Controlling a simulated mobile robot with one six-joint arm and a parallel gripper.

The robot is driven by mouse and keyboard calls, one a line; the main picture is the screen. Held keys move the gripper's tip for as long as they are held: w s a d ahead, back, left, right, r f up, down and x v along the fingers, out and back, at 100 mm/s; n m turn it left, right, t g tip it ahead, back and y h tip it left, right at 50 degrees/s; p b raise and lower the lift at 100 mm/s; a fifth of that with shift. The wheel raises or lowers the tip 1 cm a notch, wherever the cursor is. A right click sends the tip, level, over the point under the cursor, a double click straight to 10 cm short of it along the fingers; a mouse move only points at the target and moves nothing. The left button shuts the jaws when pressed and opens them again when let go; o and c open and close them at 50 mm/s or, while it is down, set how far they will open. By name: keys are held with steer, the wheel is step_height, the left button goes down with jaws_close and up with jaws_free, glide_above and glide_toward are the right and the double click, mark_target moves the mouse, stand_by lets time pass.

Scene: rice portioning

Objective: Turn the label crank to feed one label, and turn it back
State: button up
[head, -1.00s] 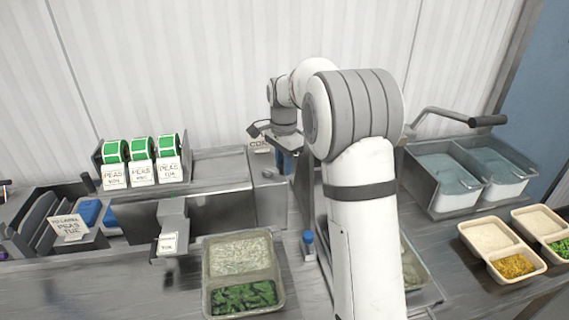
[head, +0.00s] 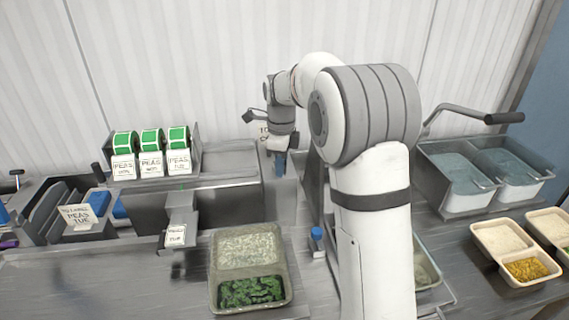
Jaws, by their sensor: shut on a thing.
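The label machine (head: 216,206) is a grey metal box at the left centre, with a front spout (head: 182,206) and a white printed label (head: 175,235) at its lip. My gripper (head: 280,153) points down past the machine's right end. It is shut on a small blue piece (head: 280,165), which seems to be the crank's grip. The crank's arm and the fingertips are too small and partly hidden to make out, so the crank's angle cannot be told.
Green label rolls (head: 151,140) with white PEAS cards stand behind the machine. A tray (head: 214,262) of rice and greens sits in front, beside a blue-capped bottle (head: 317,240). Water basins (head: 468,205) with a long lever (head: 465,118) and food trays (head: 507,262) are right.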

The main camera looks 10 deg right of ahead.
steer(key=shift+a+m, duration=0.25)
steer(key=shift+m, duration=0.25)
steer(key=shift+r, duration=0.1)
steer(key=o, duration=1)
steer(key=shift+r+b, duration=0.5)
steer(key=shift+r, duration=3.35)
